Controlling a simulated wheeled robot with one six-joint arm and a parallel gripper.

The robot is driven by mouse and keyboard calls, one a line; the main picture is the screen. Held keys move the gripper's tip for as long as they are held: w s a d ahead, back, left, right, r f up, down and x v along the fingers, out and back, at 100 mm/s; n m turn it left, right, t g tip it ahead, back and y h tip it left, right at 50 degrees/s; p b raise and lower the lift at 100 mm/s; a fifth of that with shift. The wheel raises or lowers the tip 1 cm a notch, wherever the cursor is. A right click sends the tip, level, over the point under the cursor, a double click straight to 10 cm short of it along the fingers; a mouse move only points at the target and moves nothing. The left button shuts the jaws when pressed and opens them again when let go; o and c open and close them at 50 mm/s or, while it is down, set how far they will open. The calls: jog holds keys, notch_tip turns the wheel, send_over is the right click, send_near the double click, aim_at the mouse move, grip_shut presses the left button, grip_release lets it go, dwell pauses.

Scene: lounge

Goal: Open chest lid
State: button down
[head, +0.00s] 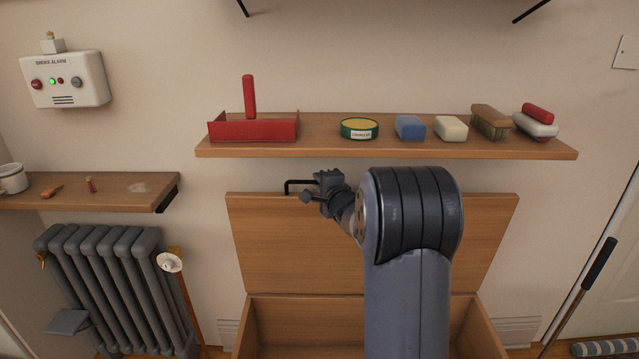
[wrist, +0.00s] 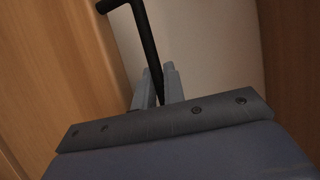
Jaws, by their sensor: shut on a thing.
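In the head view the wooden chest (head: 262,322) stands low against the wall, partly hidden behind my arm. Its lid (head: 275,245) stands raised, close to upright, and the open inside of the chest shows below it. A black bar handle (head: 288,187) sits at the lid's top edge. My gripper (head: 312,190) is at this handle, just under the wall shelf. In the wrist view the black handle (wrist: 147,40) runs down between the two grey fingers of my gripper (wrist: 158,88), which are shut on it.
A wooden wall shelf (head: 330,150) is close above the lid, holding a red tray (head: 255,129), a green tin (head: 360,129), a blue block (head: 410,127) and a brush (head: 490,122). A radiator (head: 110,270) and a side shelf (head: 120,198) are at left. A dark-handled pole (head: 598,262) leans at right.

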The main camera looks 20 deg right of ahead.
jog(key=s+a+t+b, duration=0.1)
jog(key=s+a+b, duration=0.1)
jog(key=s+b, duration=0.2)
jog(key=shift+s+a+f+n+t+b, duration=0.35)
jog(key=shift+s+f+n, duration=0.1)
jog(key=shift+s, duration=0.7)
jog(key=c, duration=1.5)
grip_release()
jog(key=s+p, duration=0.1)
jog(key=s, duration=0.9)
jog(key=shift+s+f+p, duration=0.15)
jog(key=shift+s+p, duration=0.15)
jog(key=shift+s, duration=0.05)
